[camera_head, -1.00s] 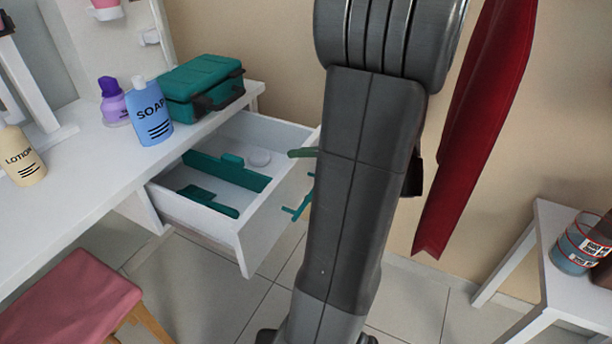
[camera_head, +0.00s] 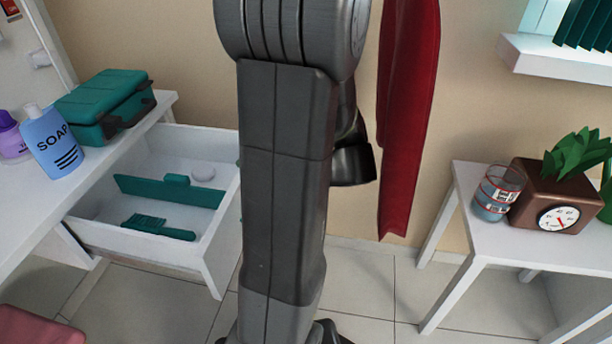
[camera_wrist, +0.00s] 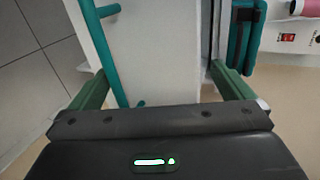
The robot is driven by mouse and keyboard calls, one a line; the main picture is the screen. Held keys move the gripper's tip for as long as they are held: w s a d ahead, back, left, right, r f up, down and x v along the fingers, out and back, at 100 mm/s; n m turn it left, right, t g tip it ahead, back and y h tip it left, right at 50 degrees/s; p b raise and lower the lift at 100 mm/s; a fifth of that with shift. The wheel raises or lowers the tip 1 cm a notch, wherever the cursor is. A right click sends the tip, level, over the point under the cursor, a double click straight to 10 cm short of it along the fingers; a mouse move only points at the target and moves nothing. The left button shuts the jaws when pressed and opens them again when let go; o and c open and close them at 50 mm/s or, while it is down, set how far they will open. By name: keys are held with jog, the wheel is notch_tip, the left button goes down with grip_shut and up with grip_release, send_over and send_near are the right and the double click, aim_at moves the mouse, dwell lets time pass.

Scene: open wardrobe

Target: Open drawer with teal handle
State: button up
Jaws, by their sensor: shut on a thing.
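The white drawer (camera_head: 135,246) stands well open under the white table at left in the head view. Its front is partly hidden behind my arm. In the wrist view, the teal handle (camera_wrist: 108,50) is a bar on the white drawer front (camera_wrist: 160,55), at upper left. My gripper (camera_wrist: 160,92) has its green fingers on either side of the drawer's white panel and is shut on the drawer front. The left finger is close to the handle's bar; I cannot tell whether they touch.
Teal items (camera_head: 170,190) lie inside the drawer. A teal case (camera_head: 103,100) and a soap bottle (camera_head: 50,140) stand on the table. Red cloth (camera_head: 405,120) hangs behind my arm. A white side table (camera_head: 500,240) holds a jar and a clock planter at right.

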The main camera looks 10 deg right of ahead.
jog(key=r, duration=0.1)
jog(key=d+r, duration=0.1)
jog(key=r, duration=0.1)
jog(key=shift+s+d, duration=0.15)
jog(key=shift+s, duration=0.05)
jog(key=shift+s+d+r, duration=0.35)
jog(key=shift+s+d, duration=0.25)
jog(key=shift+s, duration=0.15)
jog(key=c, duration=1.2)
jog(key=d, duration=0.2)
jog(key=s+d, duration=0.1)
jog(key=d, duration=0.1)
jog(key=s+d+p, duration=0.1)
jog(key=d, duration=0.1)
jog(key=shift+s+d+r, duration=0.15)
jog(key=shift+s+d, duration=0.05)
jog(key=shift+s, duration=0.05)
jog(key=shift+c, duration=0.2)
